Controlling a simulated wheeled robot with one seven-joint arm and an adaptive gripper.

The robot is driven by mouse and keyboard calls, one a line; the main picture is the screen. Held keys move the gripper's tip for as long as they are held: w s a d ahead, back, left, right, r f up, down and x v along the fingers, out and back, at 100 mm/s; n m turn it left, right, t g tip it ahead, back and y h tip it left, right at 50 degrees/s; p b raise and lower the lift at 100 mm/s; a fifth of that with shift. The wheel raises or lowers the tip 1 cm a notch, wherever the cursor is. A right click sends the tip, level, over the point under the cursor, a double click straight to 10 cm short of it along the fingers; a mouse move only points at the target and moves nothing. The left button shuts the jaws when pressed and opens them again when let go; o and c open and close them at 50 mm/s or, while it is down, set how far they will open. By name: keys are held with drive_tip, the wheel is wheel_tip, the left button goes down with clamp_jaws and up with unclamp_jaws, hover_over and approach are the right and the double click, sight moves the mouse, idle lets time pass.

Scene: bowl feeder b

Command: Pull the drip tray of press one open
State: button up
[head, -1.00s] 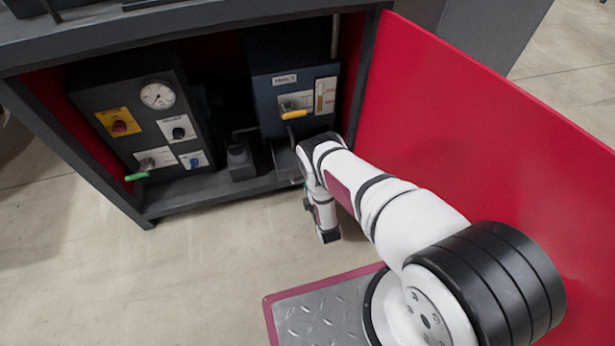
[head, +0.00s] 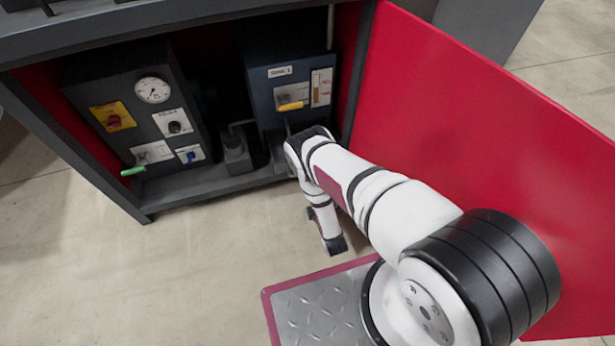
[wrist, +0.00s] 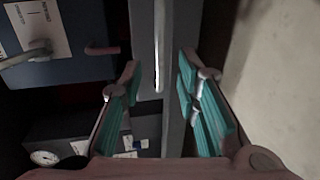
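Press one, a dark blue box (head: 265,92) with a yellow lever (head: 291,106), stands inside the cabinet at the right in the head view; it shows at the upper left in the wrist view (wrist: 75,65). Low on it, a grey part that looks like the drip tray (head: 277,152) is partly hidden by my arm. In the wrist view a pale bar (wrist: 159,45), apparently the tray handle, runs along a grey face. My gripper (wrist: 158,72) is open, its teal-padded fingers on either side of the bar's line. I cannot tell any contact. The head view hides my fingers.
A second dark unit (head: 140,115) with a gauge and green lever stands left in the cabinet. The red door (head: 480,140) is open close beside my arm. The cabinet's grey bottom edge (head: 215,184) runs below. The floor (head: 190,270) in front is clear.

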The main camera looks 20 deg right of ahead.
drive_tip(key=shift+v, duration=2.3)
